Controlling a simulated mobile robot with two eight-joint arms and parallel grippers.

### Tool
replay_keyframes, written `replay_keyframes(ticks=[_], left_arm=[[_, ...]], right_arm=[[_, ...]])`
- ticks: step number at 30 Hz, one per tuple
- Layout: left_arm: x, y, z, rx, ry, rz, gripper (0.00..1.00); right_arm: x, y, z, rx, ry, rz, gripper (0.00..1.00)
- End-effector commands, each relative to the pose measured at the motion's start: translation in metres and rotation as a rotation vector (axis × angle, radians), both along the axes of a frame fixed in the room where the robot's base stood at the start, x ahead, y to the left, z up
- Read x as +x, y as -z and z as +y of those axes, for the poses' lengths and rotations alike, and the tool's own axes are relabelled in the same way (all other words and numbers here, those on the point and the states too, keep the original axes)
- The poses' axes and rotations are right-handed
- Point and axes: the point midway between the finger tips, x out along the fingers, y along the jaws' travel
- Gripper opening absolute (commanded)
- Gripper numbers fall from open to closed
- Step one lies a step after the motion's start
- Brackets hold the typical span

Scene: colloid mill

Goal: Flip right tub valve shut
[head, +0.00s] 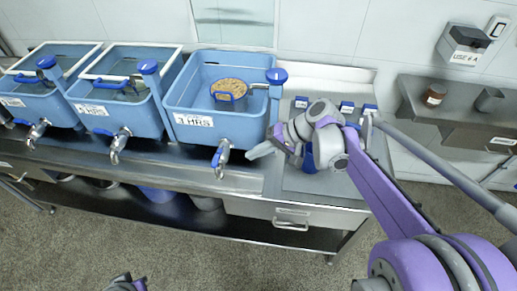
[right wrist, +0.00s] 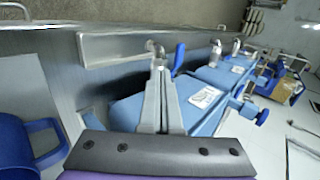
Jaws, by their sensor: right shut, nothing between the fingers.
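The right tub (head: 205,133) is a light blue open box with a white label, at the right end of a row of tubs. Its metal valve (head: 220,165) with a blue lever (head: 221,150) sticks out at the front. My right gripper (head: 252,153) is shut and empty, to the right of the valve and apart from it in the head view. In the right wrist view, the shut fingers (right wrist: 161,72) point toward the valve (right wrist: 156,50), with the blue lever (right wrist: 179,58) just to their right. Contact cannot be told. Part of my left gripper (head: 126,284) shows at the bottom edge.
Two more tubs (head: 118,115) with similar valves stand left on the steel counter (head: 180,168). A strainer of grain (head: 228,94) is in the right tub. A blue mug (right wrist: 38,143) is close to my right gripper. A shelf (head: 455,112) hangs at right.

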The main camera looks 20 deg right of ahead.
Motion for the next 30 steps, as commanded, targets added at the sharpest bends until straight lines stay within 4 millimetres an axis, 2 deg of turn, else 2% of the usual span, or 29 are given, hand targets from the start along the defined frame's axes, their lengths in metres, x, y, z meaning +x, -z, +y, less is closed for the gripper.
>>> replay_keyframes(ticks=[7,13,18,30], left_arm=[[-0.001,0.003,0.000,0.000,0.000,0.001,0.00],[0.000,-0.001,0.000,0.000,0.000,-0.001,0.00],[0.001,-0.002,0.000,0.000,0.000,-0.001,0.00],[0.001,-0.002,0.000,0.000,0.000,-0.001,0.00]], right_arm=[[0.021,0.037,0.035,0.001,-0.004,-0.001,0.00],[0.036,0.036,0.059,0.000,-0.002,-0.001,0.00],[0.041,0.037,0.068,0.000,-0.001,0.001,0.00],[0.042,0.037,0.069,0.000,0.001,0.000,0.00]])
